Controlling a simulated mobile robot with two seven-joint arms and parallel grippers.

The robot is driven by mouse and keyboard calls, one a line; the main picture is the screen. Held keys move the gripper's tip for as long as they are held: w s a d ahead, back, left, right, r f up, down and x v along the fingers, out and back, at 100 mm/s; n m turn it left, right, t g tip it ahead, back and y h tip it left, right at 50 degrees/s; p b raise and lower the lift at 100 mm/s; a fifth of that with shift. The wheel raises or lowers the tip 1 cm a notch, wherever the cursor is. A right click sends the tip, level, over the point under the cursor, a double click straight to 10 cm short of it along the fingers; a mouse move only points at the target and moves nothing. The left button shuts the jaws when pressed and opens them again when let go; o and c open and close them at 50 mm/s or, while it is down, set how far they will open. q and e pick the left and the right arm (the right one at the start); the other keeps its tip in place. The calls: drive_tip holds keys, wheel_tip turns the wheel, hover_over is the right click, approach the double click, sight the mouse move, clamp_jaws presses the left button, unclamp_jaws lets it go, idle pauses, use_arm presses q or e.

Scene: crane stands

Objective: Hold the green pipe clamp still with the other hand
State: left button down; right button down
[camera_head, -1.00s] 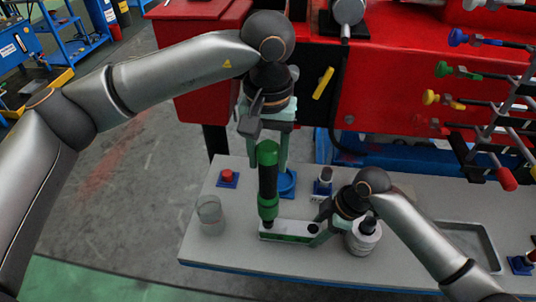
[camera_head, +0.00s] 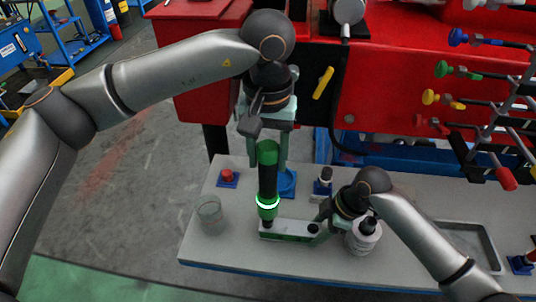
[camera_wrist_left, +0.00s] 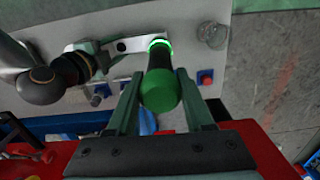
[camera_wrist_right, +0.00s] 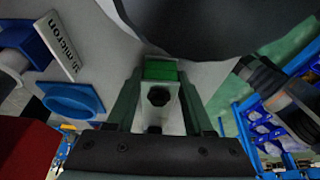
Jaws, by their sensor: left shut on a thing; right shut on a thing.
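The pipe clamp (camera_head: 292,231), a pale bar with green parts, lies on the grey bench top. My right gripper (camera_head: 318,230) is shut on its right end. In the right wrist view the clamp (camera_wrist_right: 161,97) shows a green block and a dark hole between the fingers. My left gripper (camera_head: 267,165) is shut on an upright green and black tool (camera_head: 267,180). The tool's lower end, with a bright glowing ring, stands at the clamp's left end. The left wrist view shows the tool's green cap (camera_wrist_left: 160,92) between the fingers. The exact contact at its tip is hidden.
A clear glass (camera_head: 210,212) stands left of the clamp. A red button on a blue base (camera_head: 228,178) is behind it. A white bottle (camera_head: 362,238) stands close by my right gripper. A metal tray (camera_head: 470,243) is at the right. The bench front is clear.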

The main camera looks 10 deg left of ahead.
sight(268, 146)
use_arm(q)
drive_tip(key=shift+r, duration=2.6)
use_arm(e)
drive_tip(key=shift+r, duration=0.1)
drive_tip(key=shift+c, duration=1)
unclamp_jaws()
drive_tip(key=v, duration=1.2)
